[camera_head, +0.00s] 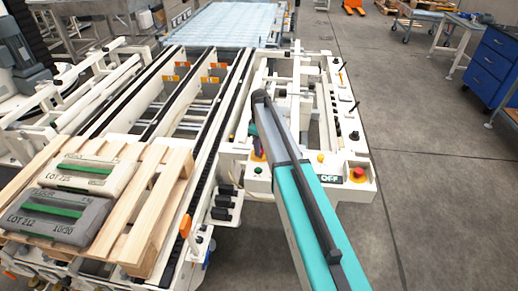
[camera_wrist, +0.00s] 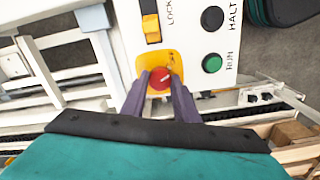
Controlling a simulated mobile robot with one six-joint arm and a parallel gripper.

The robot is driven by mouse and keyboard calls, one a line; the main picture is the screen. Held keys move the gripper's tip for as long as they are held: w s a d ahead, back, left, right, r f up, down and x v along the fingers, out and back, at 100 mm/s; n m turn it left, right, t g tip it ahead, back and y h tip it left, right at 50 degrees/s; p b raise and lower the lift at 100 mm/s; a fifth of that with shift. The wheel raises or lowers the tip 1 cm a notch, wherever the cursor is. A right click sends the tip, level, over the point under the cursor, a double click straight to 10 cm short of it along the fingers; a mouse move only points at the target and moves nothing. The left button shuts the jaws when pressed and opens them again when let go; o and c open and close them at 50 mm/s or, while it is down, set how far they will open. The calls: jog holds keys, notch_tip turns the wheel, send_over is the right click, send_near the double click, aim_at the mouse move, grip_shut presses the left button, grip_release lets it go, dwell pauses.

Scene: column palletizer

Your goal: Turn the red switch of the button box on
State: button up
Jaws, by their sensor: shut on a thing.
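The red switch (camera_wrist: 159,79) is a round red knob on a yellow plate (camera_wrist: 172,60) of the white button box (camera_wrist: 190,30), seen in the wrist view. My gripper (camera_wrist: 161,84) has its two dark purple fingers on either side of the knob and is shut on it. The fingers cover the knob's sides. In the head view my gripper (camera_head: 257,150) reaches down to the box at the near end of the white machine, where the arm hides the knob. The word "OFF" (camera_head: 357,179) shows on a display to the right.
On the box, a yellow slider (camera_wrist: 151,28) sits by "LOCK", a black button (camera_wrist: 212,18) by "HALT" and a green button (camera_wrist: 211,63) by "RUN".

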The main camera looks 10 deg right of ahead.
jog(key=m+b, duration=0.1)
jog(key=m, duration=0.3)
jog(key=shift+w, duration=0.1)
jog(key=m, duration=0.3)
jog(key=shift+r+m, duration=0.1)
jog(key=shift+m, duration=0.3)
jog(key=m+b, duration=0.1)
jog(key=m, duration=0.5)
jog(key=shift+m, duration=0.4)
jog(key=o, duration=0.9)
jog(key=shift+o, duration=0.8)
jog(key=shift+r, duration=0.1)
